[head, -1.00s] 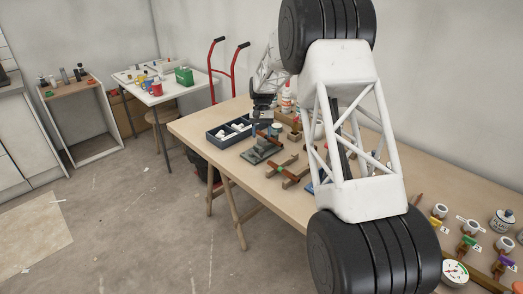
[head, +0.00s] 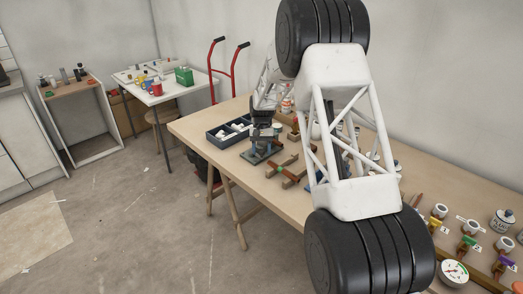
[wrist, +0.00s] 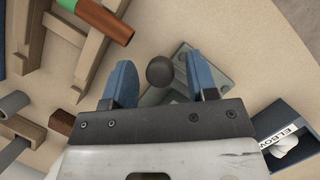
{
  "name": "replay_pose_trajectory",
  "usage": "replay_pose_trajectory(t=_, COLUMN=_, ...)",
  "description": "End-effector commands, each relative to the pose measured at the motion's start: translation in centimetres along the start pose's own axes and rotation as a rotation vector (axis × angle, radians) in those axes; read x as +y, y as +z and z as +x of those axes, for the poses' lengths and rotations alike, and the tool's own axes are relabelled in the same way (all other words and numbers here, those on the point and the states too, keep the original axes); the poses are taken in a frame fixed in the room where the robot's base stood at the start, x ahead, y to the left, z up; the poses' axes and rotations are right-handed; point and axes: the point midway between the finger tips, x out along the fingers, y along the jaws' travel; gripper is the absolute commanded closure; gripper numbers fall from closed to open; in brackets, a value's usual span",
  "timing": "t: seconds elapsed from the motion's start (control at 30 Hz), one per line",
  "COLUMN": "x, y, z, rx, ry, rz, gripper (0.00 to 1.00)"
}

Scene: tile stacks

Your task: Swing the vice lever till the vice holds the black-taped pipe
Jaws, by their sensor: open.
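My gripper (wrist: 159,62) is open, with its two blue fingers apart on either side of a dark round knob (wrist: 160,72), which looks like the vice lever's end. The fingers do not appear to touch it. Under the knob is the grey plate of the vice (wrist: 212,76). In the head view my gripper (head: 262,138) is low over the vice (head: 255,158) and hides most of it. I cannot make out the black-taped pipe or the vice jaws. A copper pipe with a green band (wrist: 106,20) lies across wooden supports beside the vice.
A dark compartment box (head: 217,140) with white fittings stands beside the vice; its edge with an ELBOW label (wrist: 283,138) shows in the wrist view. Wooden supports (head: 291,178) are close on the other side. Bare tabletop (head: 187,126) lies toward the left end.

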Motion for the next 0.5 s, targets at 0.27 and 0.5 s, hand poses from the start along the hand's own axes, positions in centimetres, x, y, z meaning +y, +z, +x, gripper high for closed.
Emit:
replay_pose_trajectory(t=0.27, x=0.0, y=0.0, z=-0.03, rx=0.0, ry=0.0, rz=0.0, gripper=0.78)
replay_pose_trajectory(t=0.5, x=0.0, y=0.0, z=-0.03, rx=0.0, ry=0.0, rz=0.0, gripper=1.0)
